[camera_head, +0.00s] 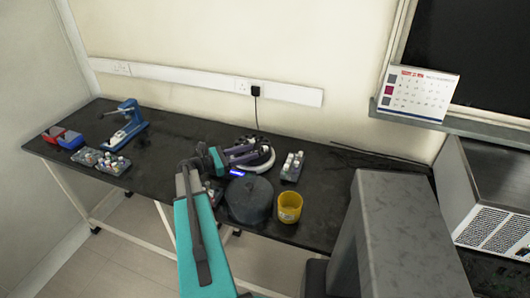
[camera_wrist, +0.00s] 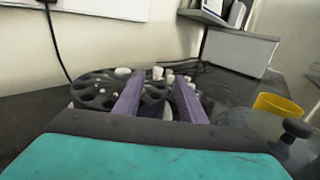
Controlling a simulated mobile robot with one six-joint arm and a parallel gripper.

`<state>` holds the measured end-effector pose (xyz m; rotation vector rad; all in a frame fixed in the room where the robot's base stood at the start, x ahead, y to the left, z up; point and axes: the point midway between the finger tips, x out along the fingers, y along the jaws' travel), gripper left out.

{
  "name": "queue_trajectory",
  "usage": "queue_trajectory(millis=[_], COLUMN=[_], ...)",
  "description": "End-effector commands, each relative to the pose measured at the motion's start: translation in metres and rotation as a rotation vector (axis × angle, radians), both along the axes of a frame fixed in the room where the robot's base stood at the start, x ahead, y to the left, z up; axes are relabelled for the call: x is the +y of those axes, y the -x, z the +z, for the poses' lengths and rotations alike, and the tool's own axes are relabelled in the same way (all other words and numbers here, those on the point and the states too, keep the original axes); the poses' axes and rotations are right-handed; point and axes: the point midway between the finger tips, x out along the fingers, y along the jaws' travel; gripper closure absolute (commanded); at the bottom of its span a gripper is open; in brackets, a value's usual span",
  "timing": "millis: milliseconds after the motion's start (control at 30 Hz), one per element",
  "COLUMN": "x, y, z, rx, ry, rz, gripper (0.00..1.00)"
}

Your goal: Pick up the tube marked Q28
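No mark Q28 is readable in either view, so I cannot tell which tube it is. White-capped tubes (camera_head: 291,163) stand in a small grey rack (camera_head: 290,175) right of my gripper; white caps (camera_wrist: 169,76) also show beyond my fingers in the wrist view. A second rack (camera_head: 104,168) with capped tubes is at the left of the bench. My gripper (camera_head: 240,154) is low over the bench at a round holder (camera_head: 265,162). In the wrist view my purple fingers (camera_wrist: 159,92) are apart, with the dark holed holder (camera_wrist: 92,92) behind and between them. No tube is clearly held.
A dark lidded pot (camera_head: 248,200) and a yellow cup (camera_head: 289,206) stand near the bench's front edge. A blue press-like device (camera_head: 125,128) and red and blue boxes (camera_head: 70,139) are at left. The bench (camera_head: 180,140) is clear between the device and my arm.

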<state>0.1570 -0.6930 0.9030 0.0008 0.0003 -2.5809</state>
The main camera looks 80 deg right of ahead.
Motion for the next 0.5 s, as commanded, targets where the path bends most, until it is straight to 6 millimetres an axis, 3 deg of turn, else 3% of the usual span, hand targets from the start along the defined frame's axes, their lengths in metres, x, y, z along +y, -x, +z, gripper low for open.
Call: queue_trajectory(millis=[500], x=[-0.0078], y=[0.0089], z=[0.0010], rx=[0.001], ry=[0.000], rz=[-0.002], gripper=[0.63])
